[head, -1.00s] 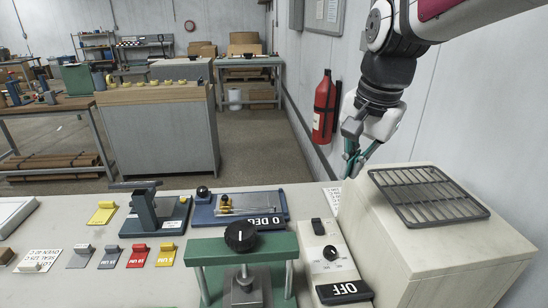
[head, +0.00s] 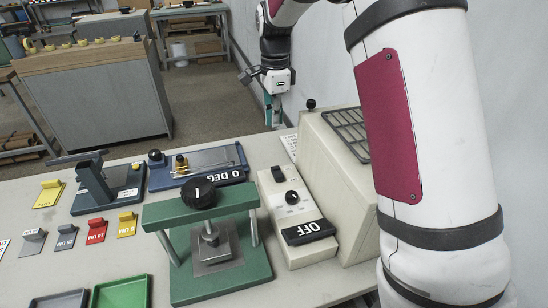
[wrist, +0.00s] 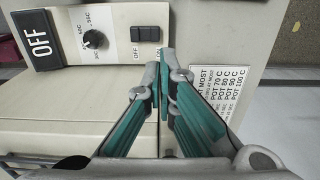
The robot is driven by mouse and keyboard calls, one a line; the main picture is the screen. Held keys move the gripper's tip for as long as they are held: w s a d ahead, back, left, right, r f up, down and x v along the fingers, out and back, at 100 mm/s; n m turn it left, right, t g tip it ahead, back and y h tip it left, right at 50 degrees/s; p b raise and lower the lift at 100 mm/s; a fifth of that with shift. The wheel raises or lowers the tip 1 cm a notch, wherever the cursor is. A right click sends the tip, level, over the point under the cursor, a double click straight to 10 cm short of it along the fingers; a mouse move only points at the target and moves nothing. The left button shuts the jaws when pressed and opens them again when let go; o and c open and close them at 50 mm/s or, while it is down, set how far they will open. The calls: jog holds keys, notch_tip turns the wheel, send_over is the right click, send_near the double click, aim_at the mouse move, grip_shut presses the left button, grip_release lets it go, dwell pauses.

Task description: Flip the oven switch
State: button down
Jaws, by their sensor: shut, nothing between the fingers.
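The oven is a beige box (head: 328,180) with a vent rack on top, at the right of the bench. On the low control unit beside it are a black rocker switch (head: 278,174), a dark knob and a black plate reading OFF (head: 307,231). In the wrist view the rocker switch (wrist: 145,34) lies just above and left of the fingertips, with OFF lettering beside it. My gripper (wrist: 165,70) has its teal fingers closed together and empty, apart from the switch. In the head view my gripper (head: 272,112) hangs beyond the far end of the control unit.
A green press (head: 208,245) with a black knob stands left of the control unit. A printed card (wrist: 213,92) lies near the fingers. My arm covers the right side of the head view.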

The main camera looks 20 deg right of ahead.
jog(key=p, duration=0.2)
send_near(277, 174)
jog(key=w+f, duration=0.1)
jog(key=f, duration=0.1)
jog(key=w+f, duration=0.2)
jog(key=f, duration=0.1)
jog(key=shift+w+d+f, duration=0.25)
jog(key=shift+f, duration=0.75)
jog(key=shift+w+f+b, duration=0.3)
jog(key=shift+f+b, duration=0.05)
jog(key=shift+f, duration=0.2)
jog(key=shift+s+r, duration=0.1)
jog(key=shift+r, duration=0.1)
jog(key=shift+r, duration=0.75)
